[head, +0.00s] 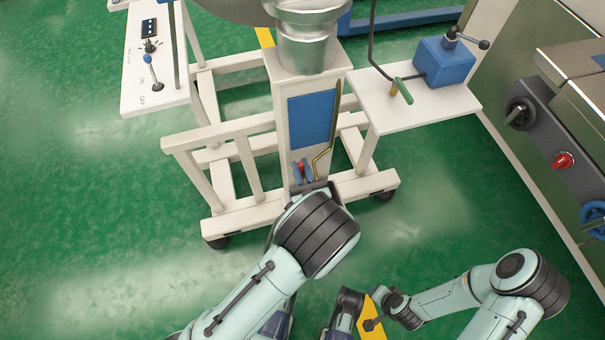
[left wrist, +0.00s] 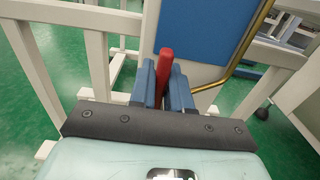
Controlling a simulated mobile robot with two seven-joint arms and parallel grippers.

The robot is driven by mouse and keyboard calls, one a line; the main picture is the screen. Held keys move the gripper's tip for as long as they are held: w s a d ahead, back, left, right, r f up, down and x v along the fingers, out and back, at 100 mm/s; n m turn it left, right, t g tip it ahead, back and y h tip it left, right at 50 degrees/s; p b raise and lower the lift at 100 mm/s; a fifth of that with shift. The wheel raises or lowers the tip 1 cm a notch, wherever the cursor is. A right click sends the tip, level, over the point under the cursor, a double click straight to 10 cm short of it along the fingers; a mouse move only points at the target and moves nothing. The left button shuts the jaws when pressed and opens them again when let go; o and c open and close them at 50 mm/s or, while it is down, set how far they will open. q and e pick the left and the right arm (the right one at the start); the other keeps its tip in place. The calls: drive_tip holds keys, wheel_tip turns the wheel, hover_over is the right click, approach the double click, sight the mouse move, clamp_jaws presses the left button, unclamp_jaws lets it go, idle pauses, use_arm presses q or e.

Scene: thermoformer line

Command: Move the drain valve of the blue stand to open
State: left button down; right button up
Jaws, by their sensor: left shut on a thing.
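The drain valve's red handle (head: 300,167) is low on the front of the stand's white column, below a blue panel (head: 312,118). In the left wrist view the red handle (left wrist: 165,66) stands between the two blue fingers of my left gripper (left wrist: 164,82). The gripper is shut on it. In the head view my left gripper (head: 302,172) reaches the column from below, and my arm hides the lower part of the valve. A brass pipe (head: 326,153) runs beside the handle on the right. My right arm is at the bottom right; its fingers cannot be made out.
A white shelf (head: 440,110) with a blue box (head: 444,62) juts out to the right of the column. A white panel with levers (head: 150,75) stands at upper left. The stand's white frame (head: 215,140) surrounds the column's base. A machine with knobs (head: 550,130) is at right. Green floor is free at lower left.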

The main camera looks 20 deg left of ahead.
idle(0.4)
use_arm(q)
drive_tip(key=n, duration=0.2)
drive_tip(key=a+n+b, duration=0.1)
drive_tip(key=shift+s+f+n, duration=0.15)
drive_tip(key=shift+s+n, duration=0.15)
drive_tip(key=shift+s, duration=0.05)
drive_tip(key=shift+s+a+f+n+b, duration=0.15)
drive_tip(key=shift+s+a+n+b, duration=0.2)
drive_tip(key=shift+n, duration=0.55)
drive_tip(key=shift+a+f+n+b, duration=0.15)
drive_tip(key=shift+n+b, duration=0.3)
drive_tip(key=shift+n, duration=0.45)
